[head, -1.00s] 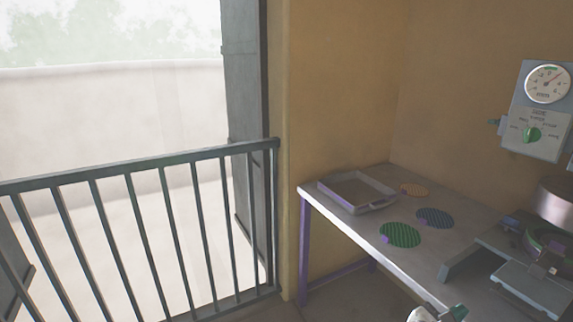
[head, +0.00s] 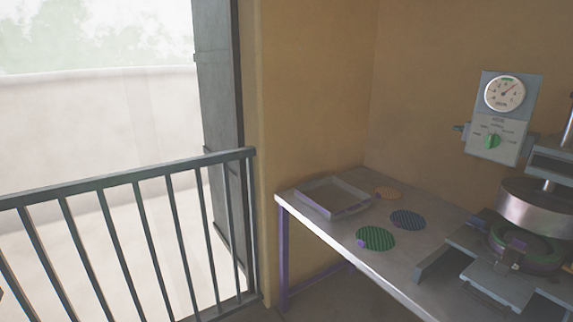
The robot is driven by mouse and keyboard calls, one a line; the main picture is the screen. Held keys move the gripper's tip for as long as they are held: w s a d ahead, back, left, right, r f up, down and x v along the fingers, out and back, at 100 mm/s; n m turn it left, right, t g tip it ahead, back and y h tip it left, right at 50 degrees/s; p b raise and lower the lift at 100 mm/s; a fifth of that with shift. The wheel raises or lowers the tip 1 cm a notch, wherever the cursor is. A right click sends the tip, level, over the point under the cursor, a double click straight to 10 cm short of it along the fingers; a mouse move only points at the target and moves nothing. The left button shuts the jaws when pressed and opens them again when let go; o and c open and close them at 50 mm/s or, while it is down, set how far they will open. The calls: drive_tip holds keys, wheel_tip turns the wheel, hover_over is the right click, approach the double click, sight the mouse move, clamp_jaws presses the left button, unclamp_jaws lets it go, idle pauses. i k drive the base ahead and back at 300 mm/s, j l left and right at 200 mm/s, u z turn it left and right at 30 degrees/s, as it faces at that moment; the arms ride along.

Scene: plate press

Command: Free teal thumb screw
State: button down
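A small bluish-teal screw-like piece (head: 460,129) sticks out from the left side of the gauge box (head: 503,115). It is too small to tell whether it is the teal thumb screw, or whether it is tight. The press (head: 537,205) stands at the right edge, with a metal cylinder above a green-rimmed round seat (head: 527,247). A purple piece (head: 517,243) sits at the left of that seat. The right part of the press is cut off by the picture edge. My gripper is not in view.
The table (head: 345,228) holds a grey tray (head: 332,197) at its far left corner. A railing (head: 130,180) stands at the left. The box carries a dial and green knob (head: 492,142).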

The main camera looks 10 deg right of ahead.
sight(457, 128)
drive_tip(key=z, duration=0.55)
drive_tip(key=i+j+z, duration=0.2)
drive_tip(key=z, duration=0.25)
drive_tip(key=i+j+z, duration=0.15)
drive_tip(key=j+z, duration=0.3)
